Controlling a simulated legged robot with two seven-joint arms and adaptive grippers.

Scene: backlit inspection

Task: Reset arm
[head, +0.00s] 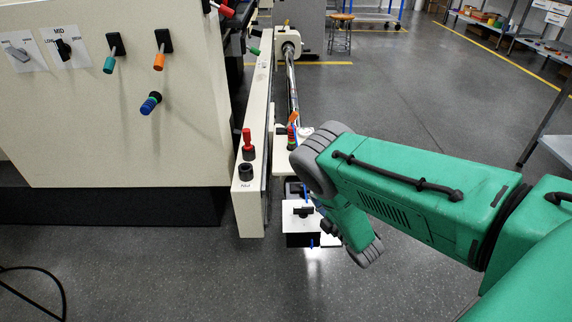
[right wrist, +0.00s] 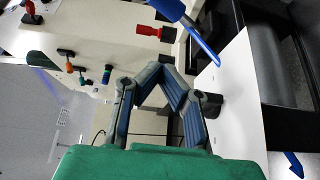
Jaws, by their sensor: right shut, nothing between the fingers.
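My right arm (head: 425,190) is green and comes in from the right in the head view. It bends down at a grey joint just right of the cream machine rail. My right gripper (right wrist: 163,70) has blue-grey jointed fingers that meet at their tips in the right wrist view, shut and empty. In the head view it is mostly hidden by my wrist, beside a white plate (head: 293,221) with a black handle (head: 303,211). I cannot tell whether it touches the plate. My left arm and gripper are not in view.
A cream machine cabinet (head: 110,150) with levers and knobs fills the left. A cream rail (head: 249,190) carries a red knob (head: 247,138). A stool (head: 341,32) and shelves (head: 495,22) stand at the back. The grey floor between is clear. A black cable (head: 45,275) lies lower left.

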